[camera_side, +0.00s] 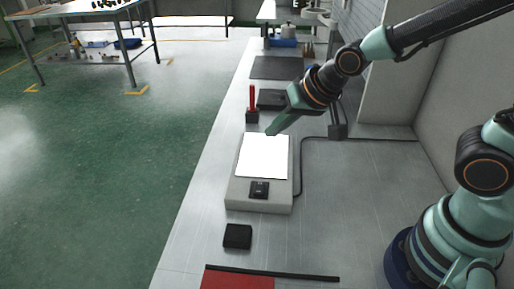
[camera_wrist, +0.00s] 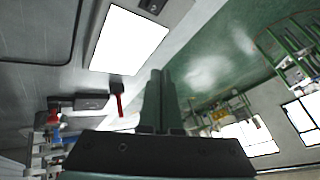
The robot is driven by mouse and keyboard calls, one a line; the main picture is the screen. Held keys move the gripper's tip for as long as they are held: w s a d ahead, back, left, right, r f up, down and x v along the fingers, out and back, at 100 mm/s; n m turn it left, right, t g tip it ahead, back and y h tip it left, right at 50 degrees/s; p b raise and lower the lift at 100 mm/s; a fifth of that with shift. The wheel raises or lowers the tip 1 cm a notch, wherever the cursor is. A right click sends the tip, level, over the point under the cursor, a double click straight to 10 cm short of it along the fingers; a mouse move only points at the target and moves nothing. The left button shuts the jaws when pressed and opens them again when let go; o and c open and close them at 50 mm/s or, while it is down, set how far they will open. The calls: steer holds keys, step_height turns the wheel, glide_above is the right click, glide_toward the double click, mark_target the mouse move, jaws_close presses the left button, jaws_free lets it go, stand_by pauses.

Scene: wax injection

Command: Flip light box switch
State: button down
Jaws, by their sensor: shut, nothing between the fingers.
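The light box (camera_side: 235,192) sits on the metal bench in the side view, with its white panel (camera_side: 263,157) glowing. Its black switch (camera_side: 259,189) is on the near end of the box, below the panel. My gripper (camera_side: 270,132) is shut and empty above the far edge of the panel, apart from the switch. In the wrist view the shut fingers (camera_wrist: 160,85) point up the picture. There the lit panel (camera_wrist: 128,40) is at upper left and the switch (camera_wrist: 152,5) is partly cut off at the top edge.
A red-handled tool (camera_side: 252,98) stands in a dark holder behind the box. A black block (camera_side: 238,236) and a red mat (camera_side: 237,279) lie nearer. A dark cable (camera_side: 301,170) runs along the box's right side. Bench space right of the box is clear.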

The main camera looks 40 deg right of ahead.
mark_target(262, 185)
steer(key=a, duration=0.1)
steer(key=a+f, duration=0.1)
steer(key=a+f+m, duration=0.1)
steer(key=shift+w+f+y, duration=0.15)
steer(key=shift+w+y, duration=0.2)
steer(key=shift+y, duration=0.05)
steer(key=shift+f, duration=4.45)
steer(key=shift+f, duration=0.1)
steer(key=shift+f, duration=0.3)
steer(key=shift+f, duration=0.25)
steer(key=shift+r, duration=0.1)
steer(key=shift+r, duration=0.6)
